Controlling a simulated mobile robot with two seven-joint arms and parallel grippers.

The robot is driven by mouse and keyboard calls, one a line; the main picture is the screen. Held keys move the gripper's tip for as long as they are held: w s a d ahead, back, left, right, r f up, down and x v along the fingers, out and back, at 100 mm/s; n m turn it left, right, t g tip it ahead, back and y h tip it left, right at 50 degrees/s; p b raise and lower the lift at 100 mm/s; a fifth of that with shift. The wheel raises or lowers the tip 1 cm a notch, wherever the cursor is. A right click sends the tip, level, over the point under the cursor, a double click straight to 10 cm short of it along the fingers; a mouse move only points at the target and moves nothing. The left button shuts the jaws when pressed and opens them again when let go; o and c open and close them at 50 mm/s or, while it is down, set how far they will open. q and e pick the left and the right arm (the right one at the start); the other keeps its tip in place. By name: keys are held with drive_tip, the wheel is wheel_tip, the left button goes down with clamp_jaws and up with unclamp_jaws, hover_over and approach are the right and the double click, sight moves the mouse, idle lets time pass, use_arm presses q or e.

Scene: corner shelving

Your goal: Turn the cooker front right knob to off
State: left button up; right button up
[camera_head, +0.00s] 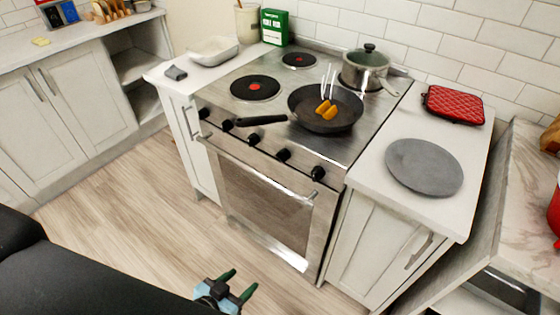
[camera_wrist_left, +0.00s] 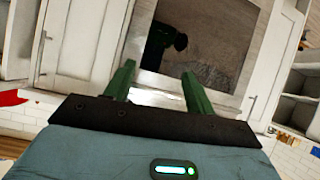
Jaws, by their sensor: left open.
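The cooker (camera_head: 270,125) stands between two counters, with a row of several black knobs along its front edge. The rightmost knob (camera_head: 318,173) is by the cooker's right corner; its pointer setting is too small to read. A black frying pan (camera_head: 341,118) with yellow-orange food and tongs or a fork in it sits on the front right hob. My left gripper (camera_head: 240,282) is open and empty, low over the floor in front of the oven, well apart from the knobs. In the left wrist view its two green fingers (camera_wrist_left: 158,80) are spread before the oven door (camera_wrist_left: 200,50). My right gripper is not in view.
The pan's handle (camera_head: 262,120) points left, above the knobs. A steel pot (camera_head: 364,72) stands at the back right. The oven door handle (camera_head: 255,172) sticks out below the knobs. A grey round board (camera_head: 424,166) lies on the right counter. The floor (camera_head: 130,215) is clear.

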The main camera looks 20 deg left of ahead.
use_arm(q)
drive_tip(key=w+r+t+h+b, duration=0.1)
drive_tip(key=w+r+t, duration=0.3)
drive_tip(key=w, duration=1)
drive_tip(key=t+b, duration=0.2)
approach(280, 160)
drive_tip(key=w, duration=0.2)
drive_tip(key=shift+x, duration=3.7)
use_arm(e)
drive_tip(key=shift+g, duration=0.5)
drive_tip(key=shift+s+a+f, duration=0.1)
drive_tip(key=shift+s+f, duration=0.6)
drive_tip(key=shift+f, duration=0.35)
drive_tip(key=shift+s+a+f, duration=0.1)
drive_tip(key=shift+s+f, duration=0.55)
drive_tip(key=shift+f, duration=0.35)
use_arm(q)
drive_tip(key=shift+d, duration=0.2)
drive_tip(key=shift+c, duration=0.3)
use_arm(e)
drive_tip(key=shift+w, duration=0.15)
use_arm(q)
drive_tip(key=shift+c, duration=1.3)
drive_tip(key=c, duration=0.6)
drive_tip(key=shift+c, duration=0.2)
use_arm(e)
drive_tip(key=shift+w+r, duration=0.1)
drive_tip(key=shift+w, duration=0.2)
